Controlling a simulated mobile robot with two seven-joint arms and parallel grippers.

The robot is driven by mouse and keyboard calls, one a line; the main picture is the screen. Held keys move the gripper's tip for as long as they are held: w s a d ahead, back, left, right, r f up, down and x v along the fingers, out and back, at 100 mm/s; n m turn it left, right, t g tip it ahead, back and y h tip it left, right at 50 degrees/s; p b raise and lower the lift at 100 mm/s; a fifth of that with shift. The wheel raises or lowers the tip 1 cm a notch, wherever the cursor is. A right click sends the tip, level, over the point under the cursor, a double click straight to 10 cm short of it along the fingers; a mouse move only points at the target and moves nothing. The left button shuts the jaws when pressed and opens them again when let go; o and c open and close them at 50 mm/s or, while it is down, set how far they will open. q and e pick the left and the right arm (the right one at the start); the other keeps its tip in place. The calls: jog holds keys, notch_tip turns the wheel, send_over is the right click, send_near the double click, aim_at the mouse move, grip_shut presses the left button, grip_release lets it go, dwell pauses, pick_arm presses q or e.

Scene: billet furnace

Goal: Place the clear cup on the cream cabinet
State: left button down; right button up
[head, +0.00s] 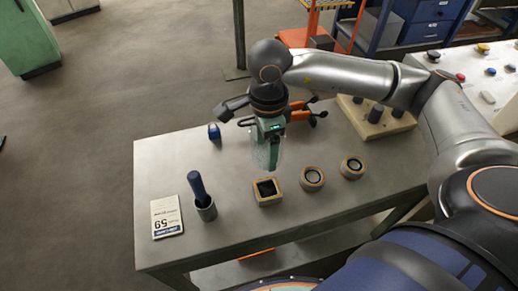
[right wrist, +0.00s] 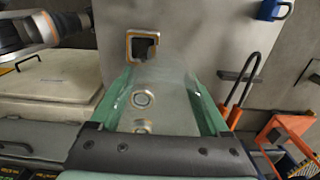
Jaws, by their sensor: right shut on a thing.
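The clear cup (head: 263,155) is see-through and hangs above the grey table. My right gripper (head: 270,146) is shut on it and points down. In the right wrist view the clear cup (right wrist: 172,82) shows as a faint glassy shape between the green finger pads of the gripper (right wrist: 158,100), with table parts visible through it. A cream cabinet-like surface with a dark handle (right wrist: 48,88) lies at the left of the right wrist view, apart from the cup. My left gripper is not in view.
The grey table (head: 225,235) holds a square block (head: 267,191), two ring pieces (head: 312,178), a holder with a blue handle (head: 201,194) and a sign (head: 166,217). A pegged board (head: 372,122) stands at its far right. A pale button console (head: 475,75) is beyond.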

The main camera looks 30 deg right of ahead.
jog(key=w+d+f, duration=0.1)
jog(key=w+f, duration=0.1)
jog(key=w+d+f, duration=0.1)
jog(key=w+f, duration=0.1)
jog(key=w, duration=0.1)
jog(key=w+d+f, duration=0.1)
jog(key=w+f, duration=0.1)
jog(key=f, duration=0.1)
jog(key=shift+w+d, duration=0.2)
jog(key=shift+w, duration=0.1)
jog(key=shift+w+f+p, duration=0.15)
jog(key=shift+f+p, duration=0.1)
jog(key=shift+p, duration=0.05)
jog(key=shift+d+f, duration=0.1)
jog(key=shift+f, duration=1.45)
jog(key=shift+f, duration=0.25)
jog(key=o, duration=1.2)
jog(key=shift+r, duration=0.15)
